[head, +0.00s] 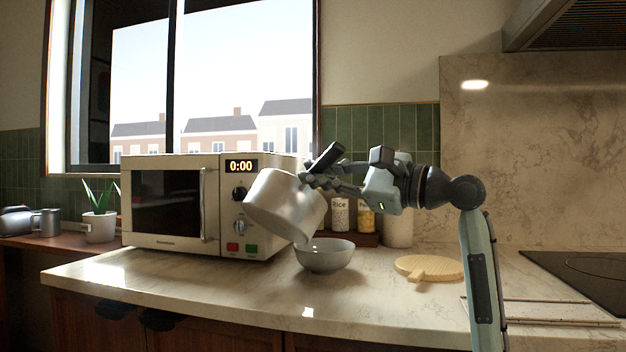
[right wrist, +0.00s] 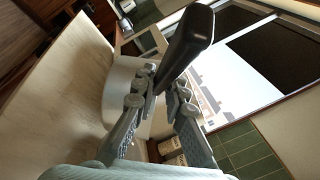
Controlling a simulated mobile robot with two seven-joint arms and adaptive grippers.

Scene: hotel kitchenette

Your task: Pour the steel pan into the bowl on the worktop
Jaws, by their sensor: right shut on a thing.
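The steel pan (head: 284,206) is held in the air above the worktop (head: 200,290), in front of the microwave's right side. It is tilted, with its rim low on the right, close to the bowl. My right gripper (head: 318,180) is shut on the pan's black handle (head: 325,157); the handle also shows between the fingers in the right wrist view (right wrist: 187,42). The grey bowl (head: 325,256) stands upright on the worktop, just below and right of the pan's rim. The inside of the pan is hidden, and I cannot tell what is in the bowl. My left gripper is not in view.
A cream microwave (head: 215,245) stands left of the bowl. A round wooden board (head: 430,268) lies to the right, before the dark hob (head: 585,277). The worktop's front is clear.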

